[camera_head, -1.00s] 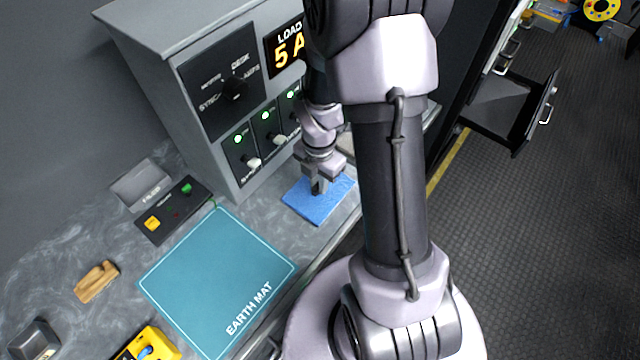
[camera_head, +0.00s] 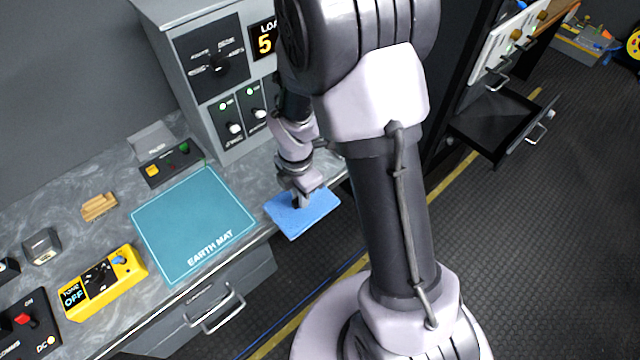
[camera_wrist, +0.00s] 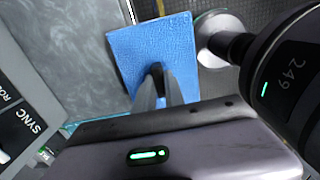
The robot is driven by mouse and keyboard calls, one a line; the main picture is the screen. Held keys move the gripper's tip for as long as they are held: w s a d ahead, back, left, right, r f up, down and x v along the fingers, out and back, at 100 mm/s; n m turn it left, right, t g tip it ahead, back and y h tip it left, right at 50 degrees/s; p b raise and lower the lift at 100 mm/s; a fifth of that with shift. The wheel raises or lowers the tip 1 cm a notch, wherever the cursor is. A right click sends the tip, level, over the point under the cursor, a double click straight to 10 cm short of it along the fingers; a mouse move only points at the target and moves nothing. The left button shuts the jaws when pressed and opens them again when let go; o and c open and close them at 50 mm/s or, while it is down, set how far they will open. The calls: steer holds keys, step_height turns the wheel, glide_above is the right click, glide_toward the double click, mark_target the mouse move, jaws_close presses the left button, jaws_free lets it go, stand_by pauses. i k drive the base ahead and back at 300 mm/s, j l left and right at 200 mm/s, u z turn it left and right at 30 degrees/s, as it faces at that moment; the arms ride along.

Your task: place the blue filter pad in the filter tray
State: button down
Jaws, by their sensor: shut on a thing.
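The blue filter pad (camera_head: 313,217) is a flat square held by my gripper (camera_head: 301,200) at the front edge of the bench, right of the earth mat. My gripper is shut on it from above. In the wrist view the pad (camera_wrist: 150,48) spreads out past the fingers (camera_wrist: 156,88), partly over the bench and partly over the floor beyond the edge. Its near part is hidden by the fingers and gripper body. I cannot make out a filter tray for certain; a black open drawer (camera_head: 488,128) stands out at the right.
A teal earth mat (camera_head: 190,225) lies on the grey bench. Behind stands a grey cabinet (camera_head: 168,75) with switches. A yellow tone box (camera_head: 104,284), a wooden block (camera_head: 99,207) and a small button box (camera_head: 172,165) stand on the bench. The dark floor (camera_head: 540,250) at right is clear.

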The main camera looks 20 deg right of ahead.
mark_target(504, 121)
steer(key=l+z, duration=0.25)
steer(key=l, duration=1.95)
steer(key=i+l, duration=0.15)
steer(key=l, duration=0.3)
steer(key=i+l+z, duration=0.1)
steer(key=l, duration=0.3)
steer(key=i+l, duration=0.15)
steer(key=l, duration=0.25)
steer(key=i+l+z, duration=0.1)
steer(key=l, duration=0.35)
steer(key=i+l, duration=0.2)
steer(key=l, duration=0.2)
steer(key=i+l+z, duration=0.1)
steer(key=i, duration=0.15)
